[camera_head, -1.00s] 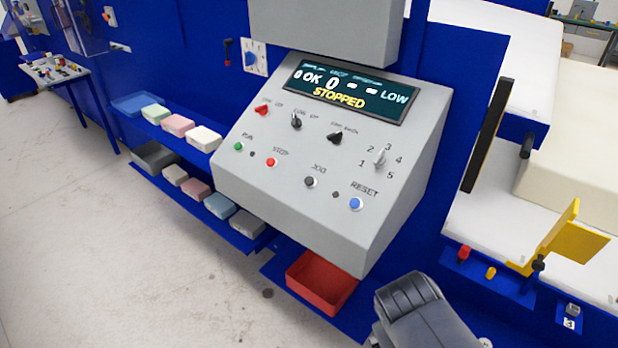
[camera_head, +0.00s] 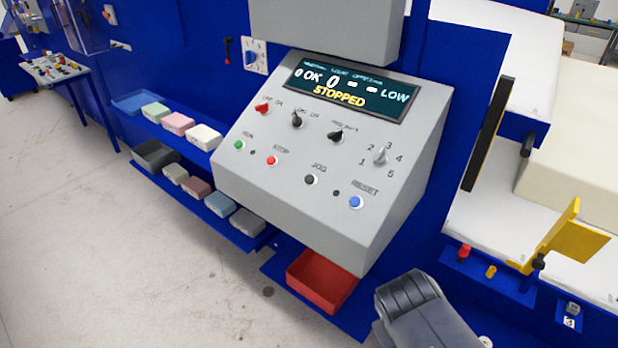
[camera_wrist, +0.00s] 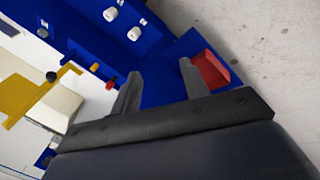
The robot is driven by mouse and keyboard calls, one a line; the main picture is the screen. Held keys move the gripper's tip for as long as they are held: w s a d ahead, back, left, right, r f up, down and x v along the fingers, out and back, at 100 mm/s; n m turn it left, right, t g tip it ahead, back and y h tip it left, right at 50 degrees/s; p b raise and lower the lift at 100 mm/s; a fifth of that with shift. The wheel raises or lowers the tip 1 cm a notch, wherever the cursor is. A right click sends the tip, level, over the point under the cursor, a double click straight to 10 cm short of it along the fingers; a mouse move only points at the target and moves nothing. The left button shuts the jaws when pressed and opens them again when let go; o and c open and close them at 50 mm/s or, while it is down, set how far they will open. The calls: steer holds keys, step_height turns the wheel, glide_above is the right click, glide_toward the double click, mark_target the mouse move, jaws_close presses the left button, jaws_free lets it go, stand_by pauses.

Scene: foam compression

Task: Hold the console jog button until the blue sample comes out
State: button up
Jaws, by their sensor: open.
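The grey console (camera_head: 325,150) has a sloped face with a display (camera_head: 350,91) reading "STOPPED", "OK" and "LOW". The dark jog button (camera_head: 312,180) sits low on the face, between the red stop button (camera_head: 271,160) and the blue reset button (camera_head: 355,202). My arm shows in the head view below the console, apart from it; the fingers are not clear there. In the wrist view my gripper (camera_wrist: 160,85) is open, its two fingers apart with nothing between them. The blue sample cannot be told for sure; a light-blue block (camera_head: 220,204) lies on the lower shelf.
A red bin (camera_head: 322,281) stands below the console, also seen in the wrist view (camera_wrist: 210,70). Shelves with several coloured blocks (camera_head: 178,123) are on the left. A yellow bracket (camera_head: 575,236) and white machine bed (camera_head: 485,222) are on the right. The floor at left is clear.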

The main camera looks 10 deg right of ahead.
jaws_close()
stand_by(0.8)
